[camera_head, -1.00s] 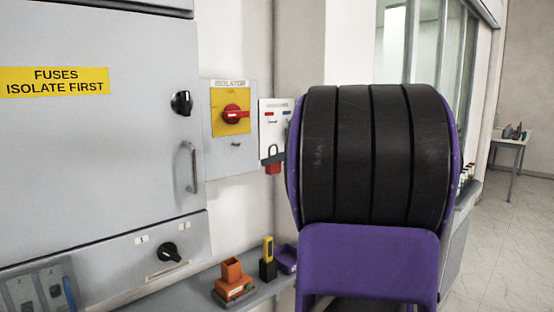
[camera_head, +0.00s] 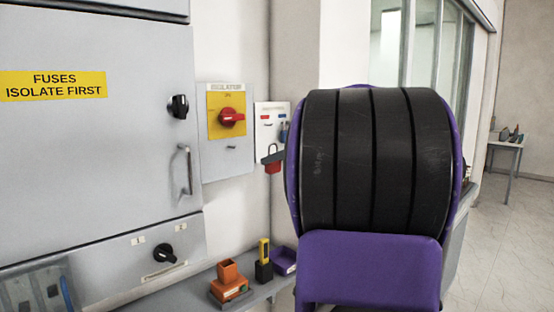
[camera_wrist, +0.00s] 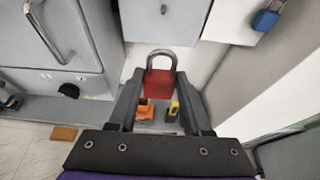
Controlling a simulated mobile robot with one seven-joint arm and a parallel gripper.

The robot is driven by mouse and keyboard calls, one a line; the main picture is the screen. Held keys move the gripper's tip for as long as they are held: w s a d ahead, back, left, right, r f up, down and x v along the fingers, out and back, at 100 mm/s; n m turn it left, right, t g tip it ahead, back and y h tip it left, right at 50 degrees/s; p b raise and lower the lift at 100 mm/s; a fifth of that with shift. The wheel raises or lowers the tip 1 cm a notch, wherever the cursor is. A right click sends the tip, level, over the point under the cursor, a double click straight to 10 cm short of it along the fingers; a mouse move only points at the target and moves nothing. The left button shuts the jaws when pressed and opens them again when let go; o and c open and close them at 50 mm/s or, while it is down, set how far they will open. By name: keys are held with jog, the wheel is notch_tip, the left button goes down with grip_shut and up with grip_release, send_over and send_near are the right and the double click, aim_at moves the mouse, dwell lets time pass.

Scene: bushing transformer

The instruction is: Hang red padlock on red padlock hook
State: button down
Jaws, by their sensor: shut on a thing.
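The red padlock (camera_wrist: 160,84) is upright with its grey shackle on top, held between the two dark fingers of my gripper (camera_wrist: 158,76) in the wrist view. In the head view the red padlock (camera_head: 273,168) shows in front of the lower part of the white hook board (camera_head: 270,137), with a dark fingertip across it. The board has a red label (camera_head: 265,117) on its left and a blue label on its right. The red hook under the red label is too small to make out clearly. The padlock's shackle appears below it, apart from it.
A blue padlock (camera_wrist: 265,20) hangs on the board's right side. The isolator panel (camera_head: 228,122) with its red switch is left of the board. Below, a shelf holds an orange holder (camera_head: 230,285), a black-and-yellow item (camera_head: 264,262) and a purple tray (camera_head: 284,261).

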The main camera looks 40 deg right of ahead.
jog(key=shift+s, duration=0.15)
jog(key=s, duration=0.6)
jog(key=shift+s+d, duration=0.35)
jog(key=shift+d, duration=0.1)
dwell(0.4)
dwell(0.4)
